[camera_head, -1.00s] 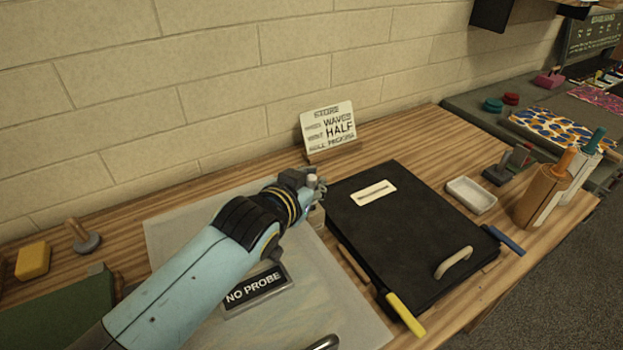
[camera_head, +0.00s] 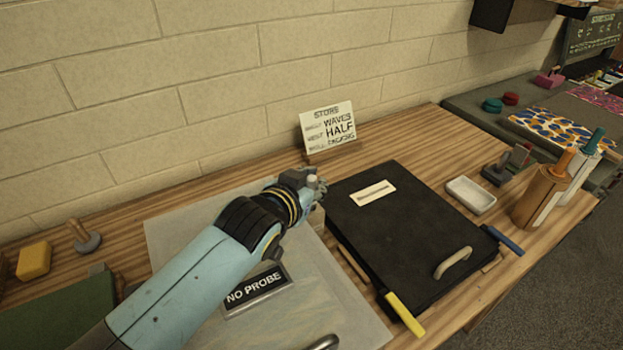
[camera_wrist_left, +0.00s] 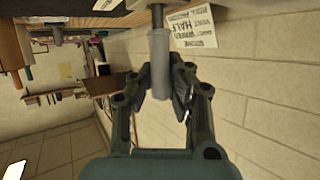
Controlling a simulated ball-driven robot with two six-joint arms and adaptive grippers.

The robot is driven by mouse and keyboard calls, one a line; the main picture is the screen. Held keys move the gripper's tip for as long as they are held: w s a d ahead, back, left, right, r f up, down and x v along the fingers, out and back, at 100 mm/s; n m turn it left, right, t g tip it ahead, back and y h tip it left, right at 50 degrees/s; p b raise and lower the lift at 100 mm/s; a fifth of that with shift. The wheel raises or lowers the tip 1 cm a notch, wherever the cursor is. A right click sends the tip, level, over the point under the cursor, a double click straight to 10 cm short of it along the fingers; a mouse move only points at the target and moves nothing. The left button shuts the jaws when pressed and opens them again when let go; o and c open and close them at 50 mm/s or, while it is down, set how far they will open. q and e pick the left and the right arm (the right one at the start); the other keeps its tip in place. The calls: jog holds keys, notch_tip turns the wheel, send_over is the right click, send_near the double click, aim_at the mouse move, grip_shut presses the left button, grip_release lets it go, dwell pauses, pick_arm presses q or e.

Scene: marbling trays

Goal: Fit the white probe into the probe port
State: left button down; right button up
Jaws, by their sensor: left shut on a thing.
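My left gripper (camera_head: 308,187) is shut on the white probe (camera_head: 312,182), near the far right corner of the pale tray. In the left wrist view the probe (camera_wrist_left: 160,68) is a pale grip with a thinner grey shaft, held between the fingers of my left gripper (camera_wrist_left: 160,86). The shaft runs up to the top edge of that view, so its tip cannot be made out. A small pale block (camera_head: 317,217) shows just below the gripper; I cannot tell whether it is the probe port. A dark plate (camera_head: 256,288) reads NO PROBE. My right gripper is not seen.
A black case (camera_head: 400,230) with a yellow-handled tool (camera_head: 404,314) beside it lies to the right. A lettered card (camera_head: 328,130) stands behind the gripper near the wall. A white dish (camera_head: 470,195) and bottles (camera_head: 543,195) stand farther right. A yellow block (camera_head: 33,260) sits left.

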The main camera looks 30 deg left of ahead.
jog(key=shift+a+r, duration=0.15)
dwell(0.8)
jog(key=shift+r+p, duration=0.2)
jog(key=shift+p, duration=0.15)
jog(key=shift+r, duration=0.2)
dwell(1.0)
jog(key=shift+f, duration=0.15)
dwell(0.5)
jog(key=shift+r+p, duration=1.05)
jog(key=shift+p, duration=0.05)
dwell(2.2)
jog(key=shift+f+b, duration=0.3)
dwell(1.2)
